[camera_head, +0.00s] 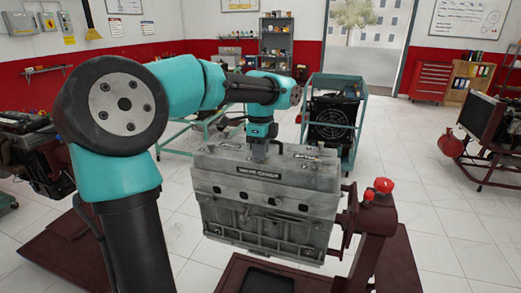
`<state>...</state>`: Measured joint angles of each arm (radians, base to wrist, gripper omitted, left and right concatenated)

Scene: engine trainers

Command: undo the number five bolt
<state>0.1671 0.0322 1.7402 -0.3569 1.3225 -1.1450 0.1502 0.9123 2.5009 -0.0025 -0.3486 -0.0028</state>
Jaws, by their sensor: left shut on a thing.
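The grey engine (262,206) is held on a dark red stand (366,240) in the middle of the view. Its top cover (305,168) has a dark nameplate and small fittings along it. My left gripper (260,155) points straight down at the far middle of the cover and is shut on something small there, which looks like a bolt. The jaws mostly hide it, and no bolt number can be read. My right gripper is not in view.
A red knob (384,185) sticks up at the stand's right end. A teal frame with a black fan unit (331,120) stands behind the engine. Another red-stand engine trainer (492,122) is at the far right. The white floor (450,215) at right is clear.

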